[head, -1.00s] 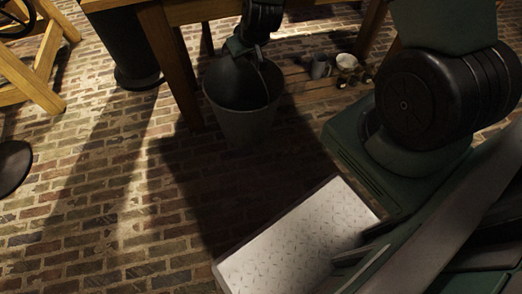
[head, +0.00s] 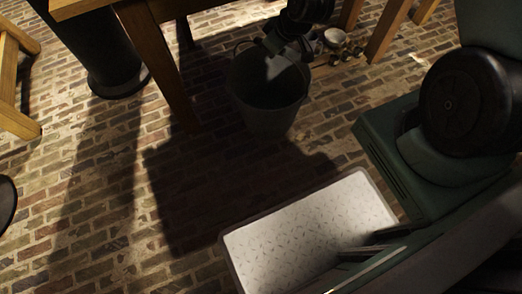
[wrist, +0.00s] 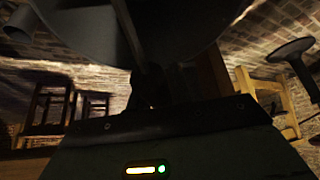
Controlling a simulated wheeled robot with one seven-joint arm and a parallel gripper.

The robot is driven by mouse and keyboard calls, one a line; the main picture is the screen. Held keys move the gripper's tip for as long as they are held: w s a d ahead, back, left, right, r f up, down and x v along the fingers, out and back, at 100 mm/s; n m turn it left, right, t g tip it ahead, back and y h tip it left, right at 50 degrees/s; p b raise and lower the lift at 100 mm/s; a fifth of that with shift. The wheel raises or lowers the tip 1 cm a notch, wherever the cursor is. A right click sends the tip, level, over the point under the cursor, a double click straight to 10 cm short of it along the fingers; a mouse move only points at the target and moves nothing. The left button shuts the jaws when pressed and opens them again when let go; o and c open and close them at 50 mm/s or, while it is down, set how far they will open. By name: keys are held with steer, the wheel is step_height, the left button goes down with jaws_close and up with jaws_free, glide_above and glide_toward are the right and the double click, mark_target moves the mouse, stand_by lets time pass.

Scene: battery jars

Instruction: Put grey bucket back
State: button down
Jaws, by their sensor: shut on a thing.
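The grey bucket (head: 268,112) is upright in the upper middle of the head view, over the brick floor beside a wooden table leg. My gripper (head: 272,48) is at the bucket's far upper rim and is shut on the bucket. The bucket's dark side also fills the top of the wrist view (wrist: 90,28). My fingertips are mostly hidden in shadow, so the exact spot they grip is unclear. I cannot tell whether the bucket's base touches the floor.
A wooden table (head: 165,60) stands at the upper left, with a dark round column (head: 105,55) beside it. Small cups (head: 335,38) sit on a low wooden slat board behind the bucket. My white tray is at the lower middle.

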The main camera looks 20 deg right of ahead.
steer(key=s+a+f+n+g+y+b, duration=0.25)
steer(key=s+a+n, duration=0.25)
steer(key=n, duration=0.4)
steer(key=n+g+b, duration=0.2)
steer(key=n+b, duration=0.1)
steer(key=b, duration=0.3)
glide_toward(251, 112)
steer(key=shift+y, duration=0.25)
steer(key=shift+w+d+f+x, duration=0.1)
steer(key=shift+w+d+x, duration=0.05)
steer(key=shift+x, duration=0.8)
steer(key=shift+w+d+f+x, duration=0.1)
steer(key=shift+w+x, duration=0.05)
steer(key=shift+x, duration=0.85)
steer(key=shift+w+d+x, duration=0.1)
steer(key=shift+d+x, duration=0.05)
steer(key=shift+x, duration=0.8)
steer(key=shift+g, duration=0.25)
steer(key=c, duration=1.3)
jaws_free()
steer(key=shift+s+d, duration=0.1)
